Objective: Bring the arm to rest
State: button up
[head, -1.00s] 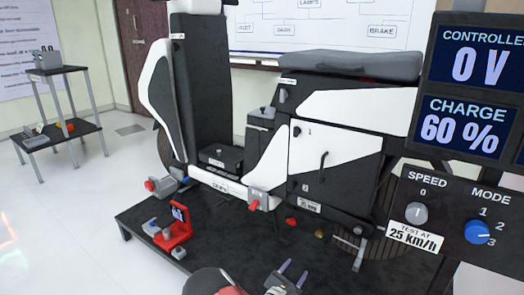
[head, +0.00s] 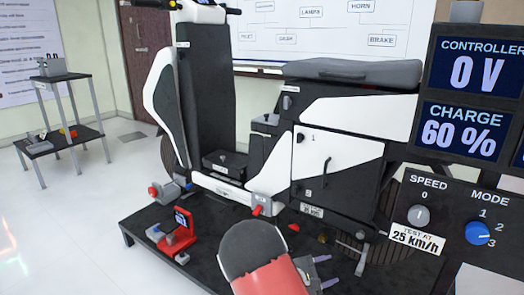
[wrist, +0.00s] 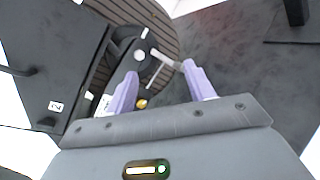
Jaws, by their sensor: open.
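My gripper (head: 338,276) is low in the head view, in front of the scooter rig, partly hidden behind my own red and dark arm link. In the wrist view my gripper (wrist: 163,90) shows two purple fingers spread apart with nothing between them. Beyond the fingers are a grey metal lever and a small brass-coloured piece (wrist: 141,103). They look apart from the fingers.
The scooter chassis (head: 340,150) stands on a black platform (head: 140,228). A red device (head: 181,233) sits at the platform's left. A control panel (head: 455,215) stands at the right. A small shelf (head: 60,140) is far left; the floor there is clear.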

jog(key=s+d+r+m+g+y, duration=0.2)
jog(key=s+d+r+m+g, duration=0.2)
jog(key=s+r+m+g, duration=0.25)
jog(key=s+a+r+m+t+y, duration=0.1)
jog(key=s+a+r+m+y, duration=0.1)
jog(key=s, duration=0.6)
jog(key=s+a+r+m+t+y, duration=0.2)
jog(key=s+a+r+m+y, duration=0.1)
jog(key=s+r+y, duration=0.3)
jog(key=s+a+r+m+t+y, duration=0.2)
jog(key=s+a+r+m+y, duration=0.1)
jog(key=s+r, duration=0.4)
jog(key=s+m, duration=0.1)
jog(key=s, duration=0.1)
jog(key=shift+s+r+y, duration=0.25)
jog(key=shift+s+y, duration=0.15)
grip_shut()
